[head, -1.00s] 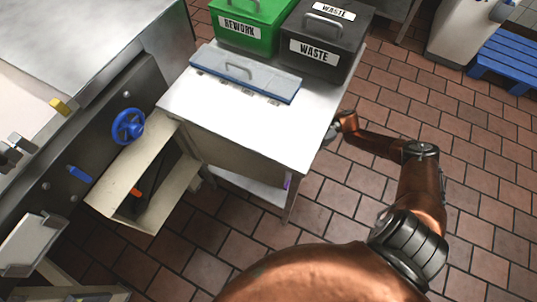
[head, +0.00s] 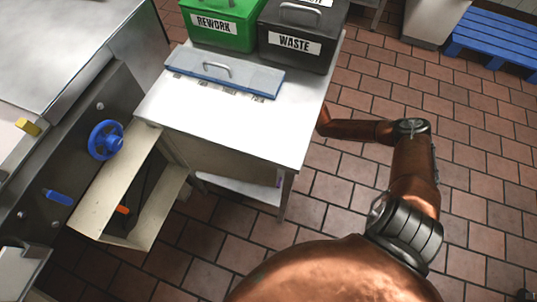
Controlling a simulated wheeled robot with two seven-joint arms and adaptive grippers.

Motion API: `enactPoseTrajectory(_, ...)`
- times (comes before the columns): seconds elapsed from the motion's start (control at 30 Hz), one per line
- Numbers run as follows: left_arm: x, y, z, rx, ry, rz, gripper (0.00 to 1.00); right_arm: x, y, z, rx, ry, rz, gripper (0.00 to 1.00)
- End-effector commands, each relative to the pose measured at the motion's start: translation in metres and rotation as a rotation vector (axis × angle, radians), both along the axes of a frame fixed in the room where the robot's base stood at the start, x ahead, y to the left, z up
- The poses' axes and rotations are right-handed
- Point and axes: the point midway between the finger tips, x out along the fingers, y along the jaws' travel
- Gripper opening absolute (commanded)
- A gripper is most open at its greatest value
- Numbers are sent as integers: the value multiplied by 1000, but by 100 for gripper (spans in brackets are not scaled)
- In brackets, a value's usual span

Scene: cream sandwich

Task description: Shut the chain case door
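The chain case appears to be the cream metal box (head: 150,237) on the side of the machine at lower left. It stands open, with a dark interior and a small orange piece (head: 122,210) inside. Cream panels flank the opening; I cannot tell for certain which one is the door. My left arm and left gripper are not in view.
A steel table (head: 215,125) stands right beside the case, holding a blue-grey lid (head: 225,75), a green REWORK bin (head: 222,25) and a black WASTE bin (head: 298,45). A blue handwheel (head: 105,140) and blue handle (head: 58,196) project from the machine.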

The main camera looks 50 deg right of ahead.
Motion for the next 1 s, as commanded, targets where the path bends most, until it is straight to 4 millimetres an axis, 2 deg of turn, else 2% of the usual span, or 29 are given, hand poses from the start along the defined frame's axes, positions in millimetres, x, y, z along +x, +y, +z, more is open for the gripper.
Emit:
enactPoseTrajectory(0.17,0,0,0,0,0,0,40,0,0,0,0,0,0,16)
enactPoseTrajectory(0.4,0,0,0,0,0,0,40,0,0,0,0,0,0,0)
enactPoseTrajectory(1.0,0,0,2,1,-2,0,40,0,1,1,1,0,-3,0)
